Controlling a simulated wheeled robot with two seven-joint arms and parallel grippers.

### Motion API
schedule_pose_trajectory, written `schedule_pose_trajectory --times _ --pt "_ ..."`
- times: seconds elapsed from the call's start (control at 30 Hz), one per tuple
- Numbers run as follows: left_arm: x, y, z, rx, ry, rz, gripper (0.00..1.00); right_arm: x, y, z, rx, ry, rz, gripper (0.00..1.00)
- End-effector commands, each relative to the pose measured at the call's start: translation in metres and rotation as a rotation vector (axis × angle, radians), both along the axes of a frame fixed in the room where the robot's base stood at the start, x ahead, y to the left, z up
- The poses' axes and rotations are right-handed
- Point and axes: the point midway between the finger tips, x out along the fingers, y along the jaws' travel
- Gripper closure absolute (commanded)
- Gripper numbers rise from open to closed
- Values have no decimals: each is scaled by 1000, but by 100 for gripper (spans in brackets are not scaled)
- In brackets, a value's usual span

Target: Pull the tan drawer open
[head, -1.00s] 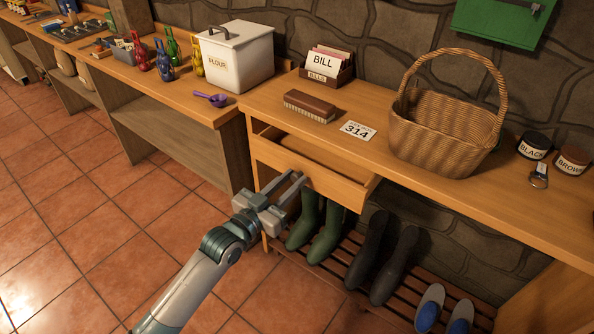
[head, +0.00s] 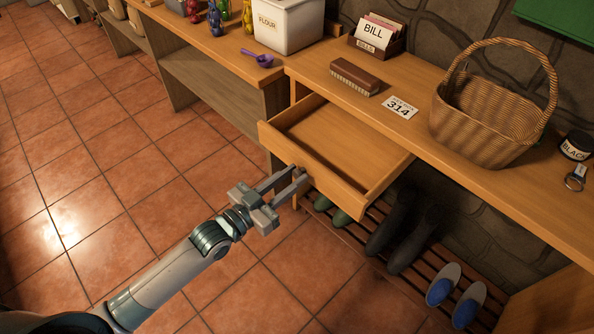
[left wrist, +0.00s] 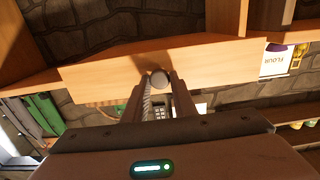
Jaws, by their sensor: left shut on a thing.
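The tan drawer (head: 335,143) stands well out from under the wooden counter in the head view. Its inside looks empty. My left gripper (head: 291,176) is at the drawer's front, shut on the round knob. In the left wrist view the drawer front (left wrist: 105,76) spans the upper part, and the grey knob (left wrist: 160,79) sits between the fingertips of my left gripper (left wrist: 160,85). My right gripper is not in view.
On the counter (head: 400,125) are a brush (head: 355,77), a 314 card (head: 399,108), a card box (head: 376,44) and a wicker basket (head: 485,122). Boots (head: 392,235) and slippers (head: 443,285) stand on a slatted rack below. The tiled floor at left is clear.

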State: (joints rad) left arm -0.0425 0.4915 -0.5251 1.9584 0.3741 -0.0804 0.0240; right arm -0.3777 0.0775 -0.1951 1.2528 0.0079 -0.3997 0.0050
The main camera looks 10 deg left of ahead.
Motion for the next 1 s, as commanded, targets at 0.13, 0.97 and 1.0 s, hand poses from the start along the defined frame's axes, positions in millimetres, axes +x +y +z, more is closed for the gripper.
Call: schedule_pose_trajectory --times 0.13,0.97,1.0 --pt "0 0 0 -1 -1 0 100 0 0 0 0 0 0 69" --pt "-7 5 -1 0 0 0 58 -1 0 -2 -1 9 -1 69" --pt "-10 8 -1 1 1 0 58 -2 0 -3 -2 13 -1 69"
